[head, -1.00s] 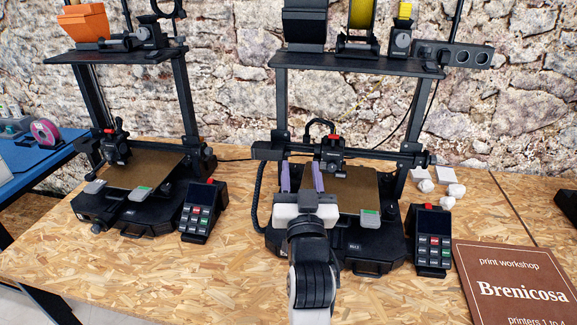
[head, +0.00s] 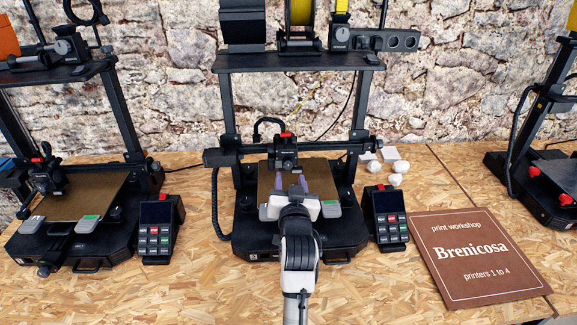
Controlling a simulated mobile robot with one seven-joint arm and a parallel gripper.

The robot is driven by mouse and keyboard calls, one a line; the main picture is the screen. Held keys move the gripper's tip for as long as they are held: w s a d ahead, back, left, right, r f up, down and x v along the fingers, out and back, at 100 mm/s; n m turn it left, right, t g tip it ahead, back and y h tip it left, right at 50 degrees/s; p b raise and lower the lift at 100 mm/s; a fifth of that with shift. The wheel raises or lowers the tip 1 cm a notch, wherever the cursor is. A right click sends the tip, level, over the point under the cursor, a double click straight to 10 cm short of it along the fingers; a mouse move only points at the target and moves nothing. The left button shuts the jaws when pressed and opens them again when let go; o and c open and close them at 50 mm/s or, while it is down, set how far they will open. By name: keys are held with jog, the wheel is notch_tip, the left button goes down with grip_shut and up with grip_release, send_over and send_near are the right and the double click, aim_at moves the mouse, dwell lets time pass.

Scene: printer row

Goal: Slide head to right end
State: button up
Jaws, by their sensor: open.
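The print head (head: 284,150), a black block with a red top, hangs on the black crossbar (head: 337,144) of the middle printer, left of the bar's middle. Its brown bed (head: 323,172) lies below. My gripper (head: 291,182) is in front of this printer, over the front of the bed. Its two purple fingers point toward the print head and are apart, with nothing seen between them. The fingertips overlap the head's lower part in the picture; I cannot tell whether they touch it. My wrist hides part of the printer's base.
A control box with coloured buttons (head: 389,216) stands right of the printer. A brown sign (head: 477,257) lies farther right, and white lumps (head: 399,167) sit behind. Other printers stand left (head: 75,195) and right (head: 549,180). The wooden table (head: 190,285) is clear in front.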

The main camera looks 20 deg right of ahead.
aim_at(288, 167)
jog(key=shift+p+x, duration=0.5)
jog(key=shift+x, duration=1.75)
grip_shut()
